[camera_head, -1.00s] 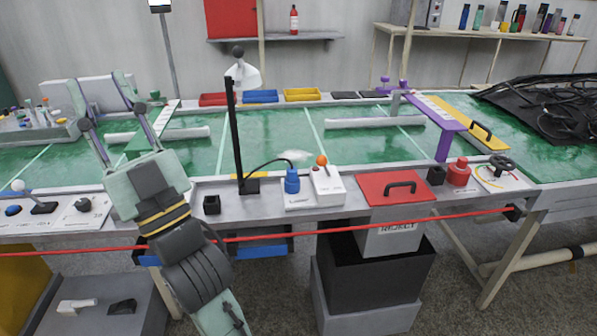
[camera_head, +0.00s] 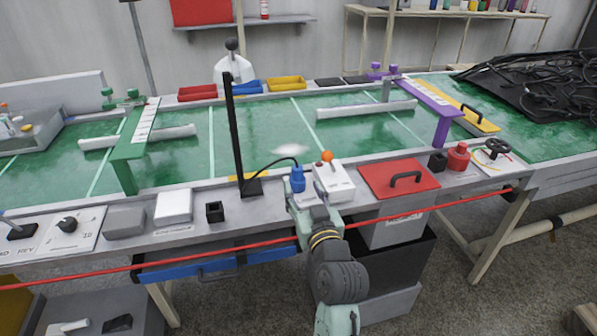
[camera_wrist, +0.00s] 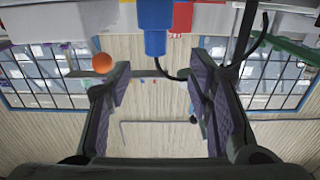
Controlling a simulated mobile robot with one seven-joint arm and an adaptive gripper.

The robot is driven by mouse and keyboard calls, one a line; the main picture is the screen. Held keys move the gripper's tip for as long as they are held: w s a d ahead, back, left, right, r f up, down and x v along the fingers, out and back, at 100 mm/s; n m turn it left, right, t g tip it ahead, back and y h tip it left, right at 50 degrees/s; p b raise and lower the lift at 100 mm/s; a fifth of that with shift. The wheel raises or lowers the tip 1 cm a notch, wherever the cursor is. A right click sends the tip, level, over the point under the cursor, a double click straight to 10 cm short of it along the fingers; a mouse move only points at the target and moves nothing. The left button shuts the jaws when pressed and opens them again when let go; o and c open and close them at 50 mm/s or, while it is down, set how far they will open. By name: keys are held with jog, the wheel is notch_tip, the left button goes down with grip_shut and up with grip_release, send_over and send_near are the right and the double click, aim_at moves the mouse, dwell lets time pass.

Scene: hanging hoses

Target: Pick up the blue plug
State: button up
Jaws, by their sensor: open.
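The blue plug (camera_head: 298,178) stands upright on the near ledge of the green table, with a black cable running from it to the base of a black post. In the wrist view the blue plug (camera_wrist: 155,25) shows at the top centre, ahead of the fingertips and roughly between their lines. My gripper (camera_head: 299,190) is just on the near side of the plug in the head view. Its two purple-padded fingers (camera_wrist: 160,85) are apart and nothing is between them. The plug's lower part is partly hidden by my gripper in the head view.
A white box with an orange-knobbed lever (camera_head: 333,182) stands right of the plug. The black post (camera_head: 236,140) rises to its left. A red lid with a handle (camera_head: 398,180) lies further right. A red cord (camera_head: 150,264) runs across in front of the table.

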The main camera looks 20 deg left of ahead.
aim_at(299, 171)
jog(key=x, duration=0.3)
jog(key=shift+w+a+r+p, duration=0.1)
jog(key=shift+w+a+p, duration=0.1)
jog(key=shift+p, duration=0.15)
jog(key=p+x, duration=0.1)
jog(key=x, duration=0.1)
jog(key=p+x, duration=0.1)
jog(key=x, duration=0.1)
jog(key=shift+w+r, duration=0.15)
jog(key=shift+w, duration=0.4)
jog(key=shift+w+a, duration=0.1)
jog(key=shift+w, duration=0.15)
jog(key=shift+c, duration=0.2)
grip_shut()
